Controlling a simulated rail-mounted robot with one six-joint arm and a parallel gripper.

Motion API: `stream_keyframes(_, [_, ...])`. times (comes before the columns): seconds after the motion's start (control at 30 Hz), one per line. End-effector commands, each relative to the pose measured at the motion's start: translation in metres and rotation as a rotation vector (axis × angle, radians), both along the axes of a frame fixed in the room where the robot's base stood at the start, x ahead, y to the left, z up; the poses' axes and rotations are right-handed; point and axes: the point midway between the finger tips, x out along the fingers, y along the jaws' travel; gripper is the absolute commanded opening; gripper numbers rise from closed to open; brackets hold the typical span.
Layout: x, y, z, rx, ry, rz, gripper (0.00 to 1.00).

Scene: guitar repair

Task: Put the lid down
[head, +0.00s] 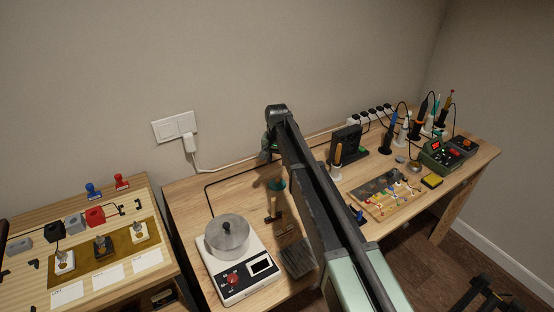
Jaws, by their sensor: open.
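A round metal pot (227,243) stands on a white hot plate (238,284) with a red knob and a small dark display. The metal lid (225,227) lies on top of the pot, its small knob pointing up; it looks level. No gripper touches the lid. My arm rises from the bottom right, bends at the top centre and comes down behind its own links, to the right of the pot. My gripper's fingertips cannot be made out there.
Soldering tools and a green device (440,155) crowd the right end. A wooden side table (30,224) with switches is left. Bare wood (200,190) lies behind the pot.

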Motion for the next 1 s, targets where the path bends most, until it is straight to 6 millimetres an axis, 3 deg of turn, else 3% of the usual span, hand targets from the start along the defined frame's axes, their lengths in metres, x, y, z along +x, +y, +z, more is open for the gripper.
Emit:
stream_keyframes(0.03, [0.0,0.0,0.023,0.0,0.0,0.0,0.46])
stream_keyframes(0.1, [0.0,0.0,0.031,0.0,0.0,0.0,0.46])
stream_keyframes(0.4, [-0.001,-0.001,0.03,0.0,0.0,0.0,0.46])
stream_keyframes(0.47, [-0.01,-0.01,0.03,0.0,0.0,0.002,0.46])
stream_keyframes(0.57, [-0.058,-0.055,0.03,-0.001,0.0,0.019,0.46])
stream_keyframes(0.67, [-0.144,-0.123,0.03,-0.001,0.001,0.056,0.46])
stream_keyframes(0.7, [-0.182,-0.148,0.03,-0.001,0.001,0.074,0.46])
stream_keyframes(0.8, [-0.267,-0.196,0.03,-0.001,0.001,0.118,0.46])
stream_keyframes(0.9, [-0.321,-0.221,0.03,-0.001,0.001,0.15,0.46])
stream_keyframes(1.0, [-0.338,-0.229,0.03,-0.001,0.001,0.166,0.46])
